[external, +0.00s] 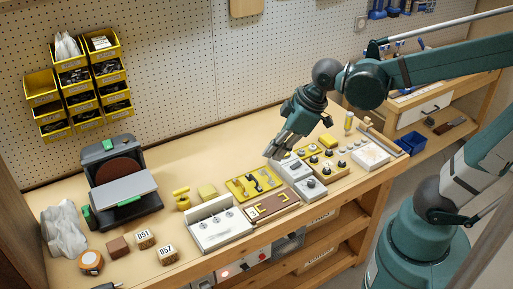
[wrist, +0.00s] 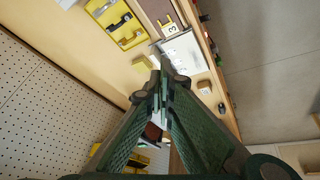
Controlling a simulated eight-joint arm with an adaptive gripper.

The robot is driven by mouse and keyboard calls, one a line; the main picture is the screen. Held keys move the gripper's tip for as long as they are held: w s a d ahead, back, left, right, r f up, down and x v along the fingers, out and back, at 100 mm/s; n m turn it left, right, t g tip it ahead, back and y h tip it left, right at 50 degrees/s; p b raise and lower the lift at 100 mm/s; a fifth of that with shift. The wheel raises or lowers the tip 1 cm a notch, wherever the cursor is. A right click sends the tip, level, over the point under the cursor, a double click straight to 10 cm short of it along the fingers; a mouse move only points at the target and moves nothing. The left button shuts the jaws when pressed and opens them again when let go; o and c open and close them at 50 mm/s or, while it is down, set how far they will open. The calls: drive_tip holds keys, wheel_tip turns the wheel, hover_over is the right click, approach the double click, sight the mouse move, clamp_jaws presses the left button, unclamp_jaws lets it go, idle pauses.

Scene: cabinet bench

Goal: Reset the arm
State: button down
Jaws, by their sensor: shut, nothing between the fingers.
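My arm reaches in from the right in the external view, over the wooden bench. My gripper (external: 274,154) points down and to the left, just above or beside the white switch boxes; I cannot tell the exact gap. In the wrist view my gripper (wrist: 163,78) shows its two green fingers together at the tips, with nothing between them.
Below my gripper are white switch boxes (external: 296,172), a yellow panel (external: 256,183), a brown panel (external: 271,205) and a white tray (external: 219,235). A sander (external: 122,190) stands left. Yellow bins (external: 77,76) hang on the pegboard (external: 190,60).

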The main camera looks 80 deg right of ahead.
drive_tip(key=s+a+r+m+t, duration=0.2)
drive_tip(key=s+a, duration=0.5)
drive_tip(key=shift+s+a+r+m, duration=0.15)
drive_tip(key=shift+s+r+m, duration=0.05)
drive_tip(key=shift+r+m, duration=0.15)
